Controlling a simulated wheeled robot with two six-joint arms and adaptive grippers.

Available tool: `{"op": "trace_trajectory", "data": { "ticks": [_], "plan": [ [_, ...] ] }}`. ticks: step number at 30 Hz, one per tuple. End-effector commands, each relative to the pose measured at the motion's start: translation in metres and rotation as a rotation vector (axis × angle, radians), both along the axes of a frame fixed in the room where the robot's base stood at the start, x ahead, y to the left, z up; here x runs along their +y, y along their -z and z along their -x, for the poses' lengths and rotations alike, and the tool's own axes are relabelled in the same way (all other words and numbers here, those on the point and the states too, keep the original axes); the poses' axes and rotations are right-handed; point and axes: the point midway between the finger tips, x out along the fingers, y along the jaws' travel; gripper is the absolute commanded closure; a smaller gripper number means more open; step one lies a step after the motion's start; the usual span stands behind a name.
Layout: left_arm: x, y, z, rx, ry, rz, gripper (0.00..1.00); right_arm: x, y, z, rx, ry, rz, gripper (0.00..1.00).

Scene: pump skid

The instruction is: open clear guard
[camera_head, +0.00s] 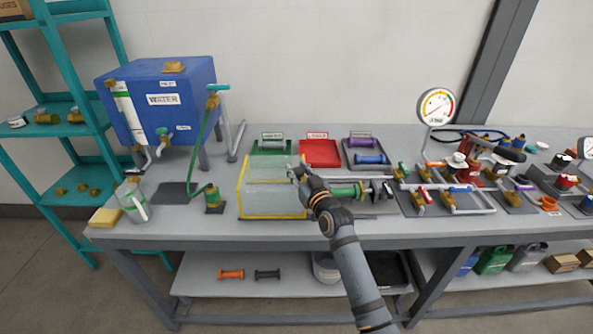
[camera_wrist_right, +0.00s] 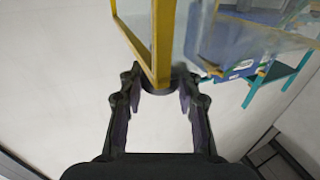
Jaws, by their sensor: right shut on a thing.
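The clear guard (camera_head: 272,208) is a see-through box with yellow edges near the table's front, left of the middle. My right arm reaches in from the front, and its gripper (camera_head: 301,172) is at the guard's upper right corner. In the right wrist view, the gripper (camera_wrist_right: 160,95) has its fingers either side of a small dark part at a corner of the guard's yellow frame (camera_wrist_right: 162,50). It is shut on that part; its exact shape is mostly hidden. My left gripper is not in view.
A green pump-like cylinder (camera_head: 347,190) lies right of the guard, near my forearm. Behind are a green tray (camera_head: 271,151), a red tray (camera_head: 320,155) and a dark tray. A blue water tank (camera_head: 160,95) stands left. Pipes and valves (camera_head: 440,190) fill the right.

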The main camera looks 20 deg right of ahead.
Motion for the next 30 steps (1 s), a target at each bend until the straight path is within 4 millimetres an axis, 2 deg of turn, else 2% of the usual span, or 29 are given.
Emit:
{"op": "trace_trajectory", "data": {
  "ticks": [5, 6, 11, 19, 22, 26, 30],
  "plan": [
    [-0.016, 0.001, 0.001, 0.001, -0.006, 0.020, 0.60, 0.000, 0.001, 0.000, 0.002, 0.000, 0.000, 1.00],
    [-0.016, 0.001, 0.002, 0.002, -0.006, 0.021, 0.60, 0.000, 0.001, 0.000, 0.002, 0.000, 0.000, 0.65],
    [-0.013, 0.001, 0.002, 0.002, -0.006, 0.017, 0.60, 0.000, 0.001, 0.000, 0.002, 0.000, 0.000, 0.43],
    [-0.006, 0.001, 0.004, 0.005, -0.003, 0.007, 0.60, 0.000, 0.001, 0.000, 0.001, 0.000, 0.000, 0.43],
    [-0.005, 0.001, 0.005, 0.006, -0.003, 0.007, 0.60, -0.001, 0.001, 0.007, 0.001, 0.000, 0.000, 0.43],
    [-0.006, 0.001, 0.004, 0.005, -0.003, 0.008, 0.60, -0.004, 0.002, 0.032, 0.003, 0.000, 0.002, 0.43],
    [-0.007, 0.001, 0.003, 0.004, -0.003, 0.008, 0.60, -0.008, 0.002, 0.067, 0.004, 0.000, 0.002, 0.43]
  ]
}}
